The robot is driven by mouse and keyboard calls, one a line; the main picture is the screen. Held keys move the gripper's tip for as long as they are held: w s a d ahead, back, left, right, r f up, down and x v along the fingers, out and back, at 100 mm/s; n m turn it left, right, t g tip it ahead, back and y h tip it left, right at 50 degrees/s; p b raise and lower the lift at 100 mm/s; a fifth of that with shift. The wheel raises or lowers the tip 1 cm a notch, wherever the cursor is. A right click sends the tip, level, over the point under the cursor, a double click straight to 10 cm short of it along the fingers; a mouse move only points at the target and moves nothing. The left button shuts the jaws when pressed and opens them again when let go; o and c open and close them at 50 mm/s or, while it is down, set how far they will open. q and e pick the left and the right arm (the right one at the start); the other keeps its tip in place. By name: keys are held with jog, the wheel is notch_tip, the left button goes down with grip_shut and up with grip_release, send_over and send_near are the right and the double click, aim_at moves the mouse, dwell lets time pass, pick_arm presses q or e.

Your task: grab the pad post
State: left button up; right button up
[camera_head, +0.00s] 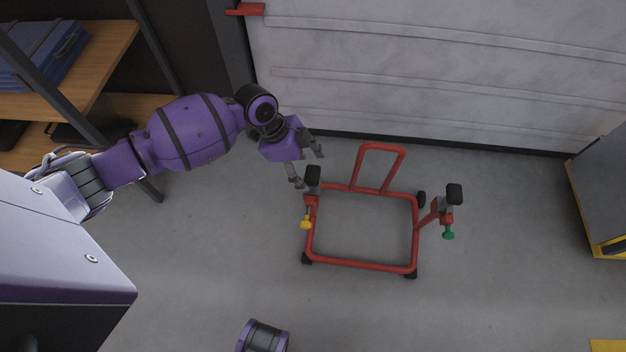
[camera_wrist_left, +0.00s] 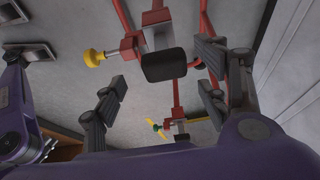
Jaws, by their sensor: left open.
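A red tubular stand (camera_head: 360,266) is on the floor with a pad post on each side. The left pad post (camera_head: 311,201) carries a black pad (camera_head: 313,175) and a yellow knob (camera_head: 306,224). The right pad post (camera_head: 445,212) carries a black pad (camera_head: 454,193) and a green knob (camera_head: 448,233). My left gripper (camera_head: 307,167) is open and empty, close to the left pad. In the left wrist view that black pad (camera_wrist_left: 164,66) shows between the spread fingers, with the yellow knob (camera_wrist_left: 94,58) to its left. I cannot tell whether a finger touches the post.
A grey panelled wall or door (camera_head: 440,75) stands behind the stand. A wooden shelf (camera_head: 105,65) with a blue case (camera_head: 48,50) is at upper left. A grey unit with yellow edging (camera_head: 605,195) is at the right. The floor around the stand is clear.

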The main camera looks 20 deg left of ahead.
aim_at(310, 173)
pick_arm(q)
jog(key=x, duration=0.1)
jog(key=b+x, duration=0.1)
jog(key=x, duration=0.1)
jog(key=b+x, duration=0.1)
jog(key=x, duration=0.1)
jog(key=shift+w+a, duration=0.2)
jog(key=shift+w, duration=0.1)
jog(key=shift+r, duration=0.1)
jog(key=shift+c, duration=0.3)
jog(key=c, duration=1.3)
